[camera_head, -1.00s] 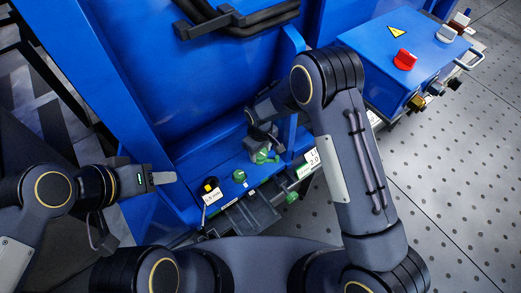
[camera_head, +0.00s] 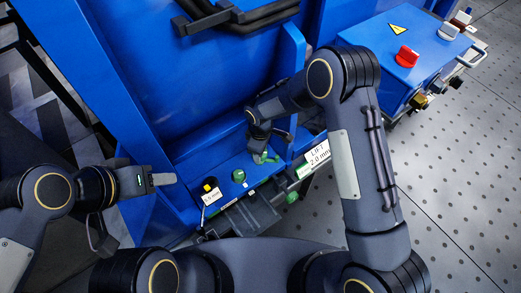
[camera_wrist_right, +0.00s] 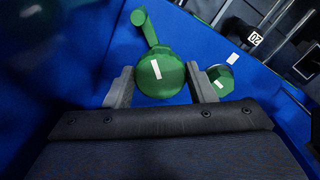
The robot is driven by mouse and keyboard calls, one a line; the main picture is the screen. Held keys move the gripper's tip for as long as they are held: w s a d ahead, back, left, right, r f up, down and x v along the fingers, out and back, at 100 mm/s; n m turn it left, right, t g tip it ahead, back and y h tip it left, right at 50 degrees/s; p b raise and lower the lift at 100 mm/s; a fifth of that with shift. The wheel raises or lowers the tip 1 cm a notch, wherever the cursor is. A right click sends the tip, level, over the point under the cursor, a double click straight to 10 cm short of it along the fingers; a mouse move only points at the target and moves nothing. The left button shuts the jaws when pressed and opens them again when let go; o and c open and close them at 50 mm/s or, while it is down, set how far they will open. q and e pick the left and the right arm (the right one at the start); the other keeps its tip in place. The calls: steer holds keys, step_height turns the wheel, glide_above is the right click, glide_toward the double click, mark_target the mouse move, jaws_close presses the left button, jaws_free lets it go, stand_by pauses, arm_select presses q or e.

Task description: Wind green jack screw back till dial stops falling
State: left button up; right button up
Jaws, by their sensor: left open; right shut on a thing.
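The green jack screw (camera_head: 265,158) sits on the blue frame's ledge, partly hidden by my right gripper (camera_head: 261,146). In the right wrist view its round green head (camera_wrist_right: 160,72) has a white mark and a crank arm (camera_wrist_right: 145,25) pointing up-left. The right gripper's fingers (camera_wrist_right: 161,86) are shut on its two sides. My left gripper (camera_head: 163,179) is open and empty at the left, apart from the ledge.
Another green knob (camera_head: 239,175) stands left of the screw; a green piece (camera_head: 291,197) shows lower right. A blue box (camera_head: 410,62) with a red knob (camera_head: 406,57) stands at right.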

steer(key=shift+r+n, duration=0.1)
steer(key=shift+n, duration=0.5)
steer(key=shift+w, duration=0.1)
steer(key=o, duration=1)
step_height(320, 180, up, 8)
steer(key=shift+f+p, duration=0.15)
steer(key=shift+p, duration=0.7)
stand_by(0.6)
